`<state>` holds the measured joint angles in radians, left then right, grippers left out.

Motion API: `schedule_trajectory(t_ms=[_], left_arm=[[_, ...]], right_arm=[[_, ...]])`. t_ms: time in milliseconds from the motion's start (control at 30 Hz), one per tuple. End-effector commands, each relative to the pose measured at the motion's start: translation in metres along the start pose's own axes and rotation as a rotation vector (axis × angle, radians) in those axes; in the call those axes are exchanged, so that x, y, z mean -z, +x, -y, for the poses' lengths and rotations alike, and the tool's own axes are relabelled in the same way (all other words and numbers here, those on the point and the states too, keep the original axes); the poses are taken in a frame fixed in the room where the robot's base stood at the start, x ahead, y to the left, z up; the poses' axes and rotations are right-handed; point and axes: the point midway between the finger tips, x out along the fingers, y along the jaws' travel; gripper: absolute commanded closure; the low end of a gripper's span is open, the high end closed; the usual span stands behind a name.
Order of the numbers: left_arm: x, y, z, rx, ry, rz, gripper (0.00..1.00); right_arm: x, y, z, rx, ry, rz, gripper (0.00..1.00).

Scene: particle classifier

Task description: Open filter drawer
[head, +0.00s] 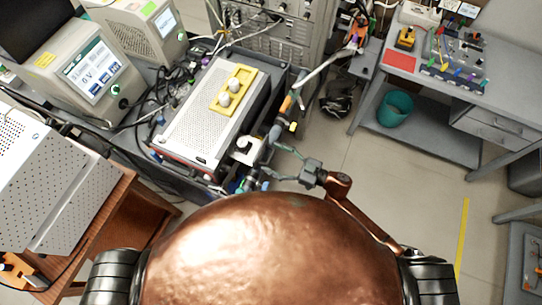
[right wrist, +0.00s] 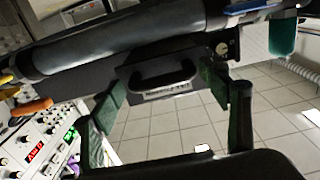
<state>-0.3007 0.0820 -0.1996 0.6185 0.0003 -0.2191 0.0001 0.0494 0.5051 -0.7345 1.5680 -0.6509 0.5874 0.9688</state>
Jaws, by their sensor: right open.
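The filter drawer (right wrist: 137,92) shows in the right wrist view as a dark box front with a black arched handle (right wrist: 163,77) and a pale label under it. It looks shut and sits below a thick dark tube (right wrist: 130,43). My right gripper (right wrist: 162,98) is open, with one green-padded finger on each side of the handle in the picture. Nothing is held; whether the fingers touch the handle I cannot tell. In the head view my right gripper (head: 273,160) points left at the bench equipment. The drawer front is not clear there. My left gripper is not in view.
A grey perforated instrument (head: 200,120) with a yellow plate (head: 232,90) on top stands left of my right gripper. Tubes and cables (head: 275,132) run close by it. A bench with a teal bin (head: 394,108) stands at the upper right. The floor (head: 410,195) between is clear.

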Motion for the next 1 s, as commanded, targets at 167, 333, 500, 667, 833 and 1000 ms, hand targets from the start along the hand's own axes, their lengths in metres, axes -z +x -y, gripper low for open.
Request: schedule_trajectory(t_ms=[167, 333, 500, 667, 833, 1000], left_arm=[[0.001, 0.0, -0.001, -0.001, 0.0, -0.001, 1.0], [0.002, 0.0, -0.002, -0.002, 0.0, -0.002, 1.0], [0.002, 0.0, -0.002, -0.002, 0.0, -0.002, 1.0], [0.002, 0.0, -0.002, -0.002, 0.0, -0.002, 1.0], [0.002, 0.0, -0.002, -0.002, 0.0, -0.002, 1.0], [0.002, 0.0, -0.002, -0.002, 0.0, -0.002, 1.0]], right_arm=[[-0.002, -0.037, 0.0, -0.001, 0.002, 0.005, 0.31], [-0.001, -0.072, 0.0, -0.001, 0.001, 0.004, 0.31], [-0.001, -0.096, 0.0, -0.001, 0.0, 0.002, 0.31], [0.0, -0.107, 0.0, -0.001, 0.0, 0.001, 0.31], [0.0, -0.108, 0.0, -0.001, 0.0, 0.0, 0.31], [0.0, -0.108, 0.0, -0.001, 0.0, 0.0, 0.31]])
